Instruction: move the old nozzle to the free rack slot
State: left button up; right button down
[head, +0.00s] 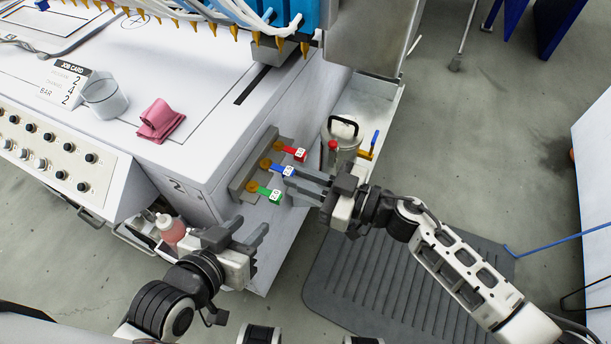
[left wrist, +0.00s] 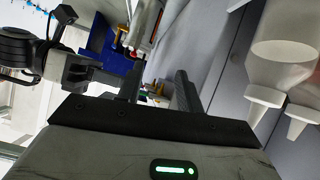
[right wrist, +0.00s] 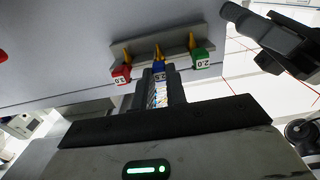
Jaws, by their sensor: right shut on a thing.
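Three brass-tipped nozzles with coloured tags sit in a grey bar on the machine's side: red (head: 296,153), blue (head: 288,171) and green (head: 273,195). The tags read 2.0 where legible. I cannot tell which is the old nozzle. My right gripper (head: 293,180) is shut on the blue-tagged nozzle (right wrist: 158,68), between the red (right wrist: 121,75) and green (right wrist: 201,60) ones; its tip still meets the bar (right wrist: 140,51). My left gripper (head: 254,236) is open and empty, below the bar. No free slot is clearly visible.
A gantry with a row of brass nozzles (head: 234,32) hangs above the white table. A job card (head: 68,77), a clear cup (head: 103,97) and a pink cloth (head: 160,120) lie on top. A squeeze bottle (head: 170,230) is near my left gripper. A metal canister (head: 341,140) stands right of the bar.

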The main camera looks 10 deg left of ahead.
pick_arm(q)
jog(key=shift+r, duration=0.3)
jog(key=shift+p, duration=0.35)
pick_arm(e)
jog(key=shift+f, duration=0.25)
dwell(0.6)
jog(key=c, duration=1.3)
grip_release()
jog(key=shift+c, duration=0.2)
pick_arm(q)
notch_tip(320, 180, down, 3)
jog(key=shift+a+b, duration=0.1)
jog(key=shift+b, duration=0.2)
pick_arm(e)
jog(key=v, duration=1.6)
